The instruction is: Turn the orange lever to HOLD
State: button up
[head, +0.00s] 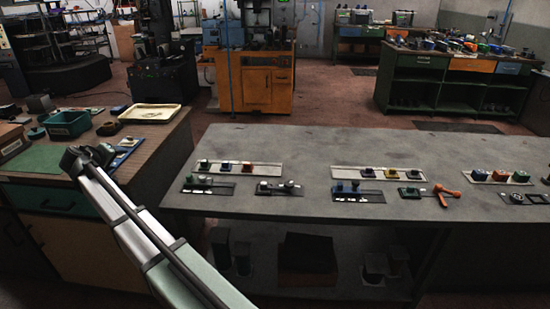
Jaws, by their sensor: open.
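The orange lever (447,194) is on the right part of the grey bench, in the front row of controls. It is small and bent, at the right end of a dark plate (411,192) with pale label patches. The lettering is too small to read, so I cannot tell which position the lever is at. My gripper (88,156) is the dark end of my arm at the left, above the wooden table. It is open, far left of the lever and apart from it; its fingers are hard to make out.
The grey bench (300,150) carries two rows of control plates with coloured knobs. Its back strip is clear. The wooden table (170,147) at left holds a green bin (67,124), a cream tray (150,113) and small parts. An orange cabinet (268,82) stands behind.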

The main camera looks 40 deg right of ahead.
jog(key=s+d+m+g+h, duration=0.1)
jog(key=s+d+m+g, duration=0.1)
jog(key=d, duration=1.4)
jog(key=s+d+m+g, duration=0.1)
jog(key=s+d+g, duration=0.15)
jog(key=d, duration=1.35)
jog(key=s+d+f+m+g, duration=0.1)
jog(key=s+d, duration=0.4)
jog(key=d, duration=0.5)
jog(key=s+d+f+m+g+y, duration=0.15)
jog(key=s+d, duration=0.35)
jog(key=d, duration=0.5)
jog(key=s+d+g+h, duration=0.15)
jog(key=s+d, duration=0.35)
jog(key=d, duration=0.5)
jog(key=s+d+m+g+y, duration=0.2)
jog(key=s+d+m+y, duration=0.15)
jog(key=s+d, duration=1.95)
jog(key=s+d+y, duration=0.1)
jog(key=s+d, duration=0.2)
jog(key=s, duration=0.9)
jog(key=s+d+m+y, duration=0.1)
jog(key=s+d, duration=0.2)
jog(key=s, duration=0.9)
jog(key=s+d+y, duration=0.1)
jog(key=s+d, duration=0.2)
jog(key=s, duration=0.9)
jog(key=x, duration=1.4)
jog(key=shift+w+a+f, duration=0.15)
jog(key=shift+w, duration=0.05)
